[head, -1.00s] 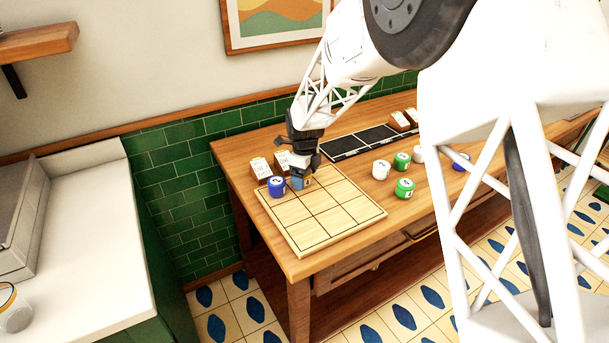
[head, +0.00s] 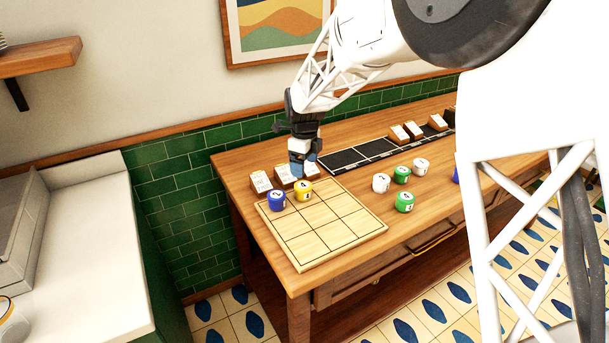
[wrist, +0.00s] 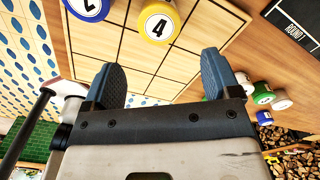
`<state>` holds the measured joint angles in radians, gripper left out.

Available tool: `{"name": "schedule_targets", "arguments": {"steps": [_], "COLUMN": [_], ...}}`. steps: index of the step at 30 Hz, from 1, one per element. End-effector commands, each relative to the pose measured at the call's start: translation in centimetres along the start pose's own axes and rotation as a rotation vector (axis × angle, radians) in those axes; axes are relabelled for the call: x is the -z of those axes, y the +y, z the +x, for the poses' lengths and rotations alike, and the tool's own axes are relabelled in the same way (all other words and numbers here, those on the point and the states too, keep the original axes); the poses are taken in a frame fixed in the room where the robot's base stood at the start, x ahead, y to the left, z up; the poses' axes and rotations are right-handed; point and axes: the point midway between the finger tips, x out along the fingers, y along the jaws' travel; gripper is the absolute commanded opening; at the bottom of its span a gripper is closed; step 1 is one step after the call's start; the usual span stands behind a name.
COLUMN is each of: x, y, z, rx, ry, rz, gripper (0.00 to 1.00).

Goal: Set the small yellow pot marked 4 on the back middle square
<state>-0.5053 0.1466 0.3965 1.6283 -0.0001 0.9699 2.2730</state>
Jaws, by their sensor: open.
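The small yellow pot marked 4 (head: 303,191) stands upright on the back row of the wooden grid board (head: 345,240), apparently on its middle square. It also shows in the wrist view (wrist: 157,22), at the top. The blue pot marked 2 (head: 277,201) stands to its left, on the back left square; it is partly cut off in the wrist view (wrist: 88,8). My gripper (head: 303,172) is above and just behind the yellow pot, apart from it. In the wrist view its blue fingers (wrist: 162,80) are spread, with nothing between them.
Card holders (head: 262,182) stand behind the board. A black strip (head: 342,161) lies at the back. White pots (head: 381,183) and green pots (head: 404,202) stand right of the board. The board's middle and front squares are bare.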

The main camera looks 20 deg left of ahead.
Motion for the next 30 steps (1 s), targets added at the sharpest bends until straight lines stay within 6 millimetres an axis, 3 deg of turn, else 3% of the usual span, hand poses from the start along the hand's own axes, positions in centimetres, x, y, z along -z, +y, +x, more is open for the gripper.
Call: {"name": "schedule_targets", "arguments": {"steps": [3,9,30], "x": [0.0,0.0,0.0], "y": [0.0,0.0,0.0], "z": [-1.5,-2.7,-2.8], "rx": [0.001,0.000,0.000], "ry": [-0.001,0.000,0.000], "rz": [0.000,0.000,0.000], "gripper": [0.83,0.83,0.83]}}
